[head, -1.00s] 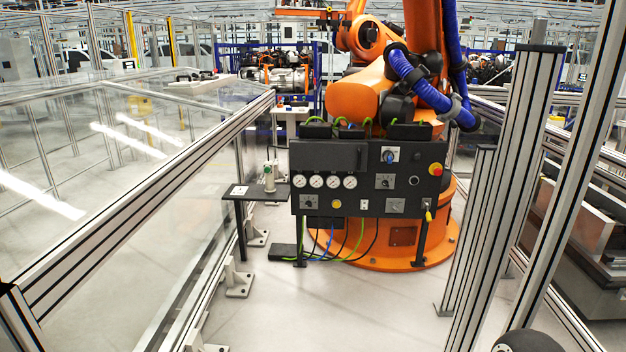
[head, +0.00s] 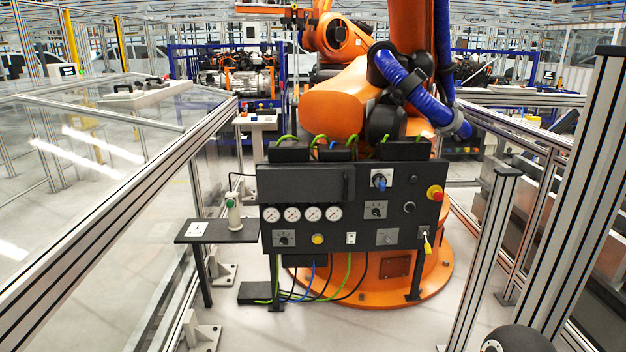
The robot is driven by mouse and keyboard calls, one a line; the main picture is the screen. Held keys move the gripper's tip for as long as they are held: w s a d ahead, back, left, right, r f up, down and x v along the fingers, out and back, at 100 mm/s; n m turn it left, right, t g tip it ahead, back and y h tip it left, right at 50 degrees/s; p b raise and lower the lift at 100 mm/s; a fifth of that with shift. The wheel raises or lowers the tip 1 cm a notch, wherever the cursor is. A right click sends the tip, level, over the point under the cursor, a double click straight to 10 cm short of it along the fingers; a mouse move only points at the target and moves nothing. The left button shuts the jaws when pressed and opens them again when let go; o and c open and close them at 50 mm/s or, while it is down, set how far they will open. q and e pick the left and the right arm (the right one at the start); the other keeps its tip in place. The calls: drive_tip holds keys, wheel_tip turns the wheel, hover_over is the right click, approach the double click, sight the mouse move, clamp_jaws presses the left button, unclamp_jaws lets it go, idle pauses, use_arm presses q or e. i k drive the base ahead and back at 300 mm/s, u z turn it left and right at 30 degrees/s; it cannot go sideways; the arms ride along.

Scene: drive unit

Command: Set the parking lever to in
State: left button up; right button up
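A black control panel (head: 340,232) stands ahead of me in front of the orange robot. A small yellow-handled lever (head: 427,243) sits at its lower right corner; its handle points down and slightly right. No label is readable, so I cannot tell whether this is the parking lever. Rotary switches show too: a blue one (head: 379,181) at the top, a dark one (head: 375,209) below it, and another (head: 284,238) at lower left. Neither of my grippers is in view.
A small side shelf (head: 190,234) holds a pale device with a green top (head: 231,206). A red-and-yellow button (head: 434,193) is on the panel's right. Transparent fencing runs along the left, and aluminium posts (head: 482,260) stand at right.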

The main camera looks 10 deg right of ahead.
sight(428, 252)
drive_tip(key=z, duration=0.2)
drive_tip(key=i, duration=1.35)
drive_tip(key=z, duration=0.75)
drive_tip(key=i, duration=1.5)
drive_tip(key=z, duration=0.4)
